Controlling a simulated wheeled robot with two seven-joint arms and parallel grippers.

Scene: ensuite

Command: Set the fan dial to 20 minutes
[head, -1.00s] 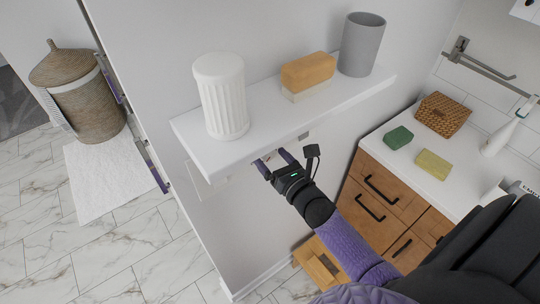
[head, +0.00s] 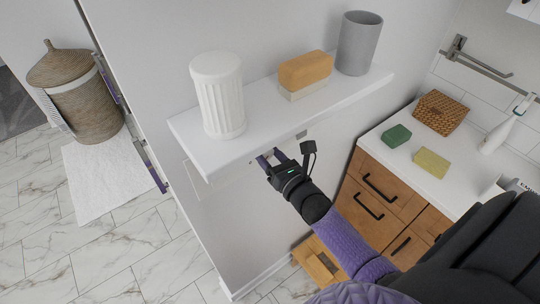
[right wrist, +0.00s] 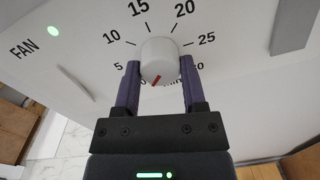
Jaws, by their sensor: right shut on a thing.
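The fan dial (right wrist: 159,60) is a round white knob on a white panel. Its red mark points almost straight down, slightly left, near the "min" lettering. The printed 20 (right wrist: 184,9) is at the upper right of the scale. My right gripper (right wrist: 160,72) is shut on the knob, one purple finger on each side. In the head view my right gripper (head: 268,158) reaches the wall just under the shelf; the dial is hidden there. My left gripper is not in view.
The white shelf (head: 180,133) above my right gripper holds a white fluted jar (head: 218,95), a sponge-like orange block (head: 305,70) and a grey cup (head: 359,43). A wooden cabinet (head: 378,190) stands at the right. A small green light (right wrist: 53,31) glows beside the word FAN.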

